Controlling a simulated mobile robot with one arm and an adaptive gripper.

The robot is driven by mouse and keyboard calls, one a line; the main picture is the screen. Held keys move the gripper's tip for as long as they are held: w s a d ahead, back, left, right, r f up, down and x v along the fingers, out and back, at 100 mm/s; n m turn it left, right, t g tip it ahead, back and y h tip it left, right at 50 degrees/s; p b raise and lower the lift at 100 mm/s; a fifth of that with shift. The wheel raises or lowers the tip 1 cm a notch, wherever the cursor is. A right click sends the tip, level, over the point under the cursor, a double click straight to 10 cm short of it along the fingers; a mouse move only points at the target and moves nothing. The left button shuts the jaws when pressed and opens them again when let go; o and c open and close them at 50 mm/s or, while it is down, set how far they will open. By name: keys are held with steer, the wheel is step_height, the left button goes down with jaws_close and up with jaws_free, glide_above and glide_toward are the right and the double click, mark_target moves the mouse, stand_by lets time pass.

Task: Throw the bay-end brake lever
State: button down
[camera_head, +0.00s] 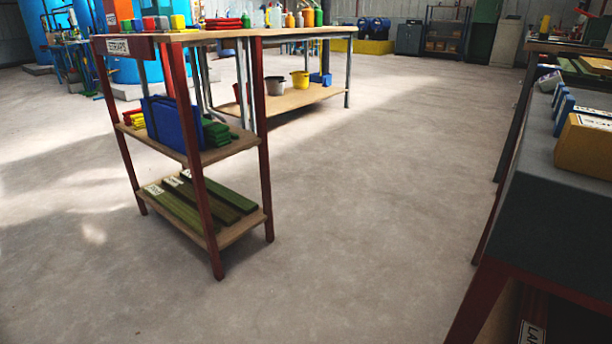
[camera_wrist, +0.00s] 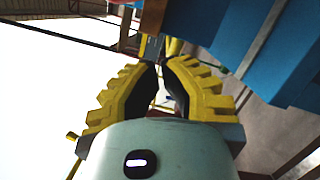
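I cannot make out the bay-end brake lever in either view. My gripper (camera_wrist: 163,62) shows in the wrist view, with two yellow stepped fingers that have dark inner faces. The fingers curve towards each other, and a narrow gap shows between their tips. I see nothing held between them. A small yellow part (camera_wrist: 175,46) shows just beyond the tips; I cannot tell what it is. A large blue body (camera_wrist: 225,35) fills the upper right of the wrist view, near the right finger. My gripper is not in the head view.
A shelf rack with red posts (camera_head: 195,180) stands left of centre, joined by a long bench with a lower shelf (camera_head: 300,97). A dark bench (camera_head: 540,190) bounds the right. Blue tanks (camera_head: 88,20) stand far left. The floor (camera_head: 350,200) between the benches is clear.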

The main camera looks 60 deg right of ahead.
steer(key=w, duration=0.1)
steer(key=w+r, duration=0.1)
steer(key=w, duration=0.1)
steer(key=shift+w+d+r, duration=0.3)
steer(key=shift+w, duration=0.05)
